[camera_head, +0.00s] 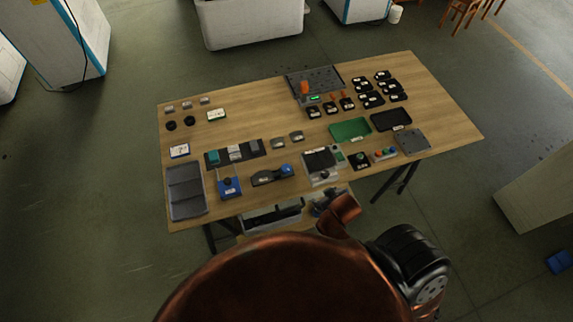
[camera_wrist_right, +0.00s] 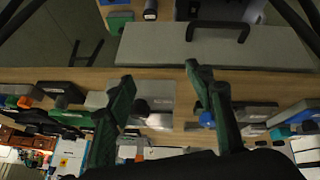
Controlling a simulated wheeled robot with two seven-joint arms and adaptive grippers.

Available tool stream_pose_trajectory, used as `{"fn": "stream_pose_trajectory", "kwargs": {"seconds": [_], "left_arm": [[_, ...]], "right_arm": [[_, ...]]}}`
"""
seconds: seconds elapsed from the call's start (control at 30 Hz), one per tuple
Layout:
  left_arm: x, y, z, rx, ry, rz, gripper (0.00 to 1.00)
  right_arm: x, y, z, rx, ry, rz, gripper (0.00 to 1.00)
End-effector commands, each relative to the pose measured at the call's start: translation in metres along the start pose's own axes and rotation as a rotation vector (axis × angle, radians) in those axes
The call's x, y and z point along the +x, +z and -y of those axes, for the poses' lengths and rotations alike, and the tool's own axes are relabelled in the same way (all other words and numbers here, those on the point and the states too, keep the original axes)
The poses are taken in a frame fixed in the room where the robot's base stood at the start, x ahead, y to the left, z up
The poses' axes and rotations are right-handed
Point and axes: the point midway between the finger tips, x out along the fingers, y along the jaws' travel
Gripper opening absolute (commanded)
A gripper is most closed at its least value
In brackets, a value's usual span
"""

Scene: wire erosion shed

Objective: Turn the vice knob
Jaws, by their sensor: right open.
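The grey vice-like block (camera_head: 322,158) stands at the front edge of the table, with a dark top plate and a round dark knob (camera_head: 323,174) facing me. In the right wrist view, which is upside down, the dark knob (camera_wrist_right: 141,107) shows beyond and between the green fingers of my right gripper (camera_wrist_right: 160,76). The fingers are apart with nothing between them, and the knob lies closer to the left finger in the picture. I cannot tell the distance to it. My left gripper is not in view.
A black tool with a blue knob (camera_head: 270,176) and a blue stand (camera_head: 229,186) sit left of the block. A small green-and-black unit (camera_head: 359,161) and a button box (camera_head: 384,154) sit right. A grey case with a handle (camera_wrist_right: 225,52) is below the tabletop (camera_head: 440,110).

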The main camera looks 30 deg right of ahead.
Motion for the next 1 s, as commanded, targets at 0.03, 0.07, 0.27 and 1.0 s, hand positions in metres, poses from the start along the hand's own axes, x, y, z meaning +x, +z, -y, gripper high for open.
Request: {"fn": "stream_pose_trajectory", "kwargs": {"seconds": [0.03,0.07,0.27,1.0], "left_arm": [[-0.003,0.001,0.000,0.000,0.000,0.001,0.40],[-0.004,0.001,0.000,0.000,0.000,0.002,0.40],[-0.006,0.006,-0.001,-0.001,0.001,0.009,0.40],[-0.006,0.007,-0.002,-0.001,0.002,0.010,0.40]], "right_arm": [[-0.013,-0.024,-0.007,0.000,0.022,-0.056,0.49],[-0.017,-0.037,-0.011,0.002,0.036,-0.090,0.49],[-0.044,-0.134,-0.028,-0.011,0.122,-0.365,0.49],[-0.199,-0.340,0.264,-1.188,-0.436,-1.476,0.49]]}}
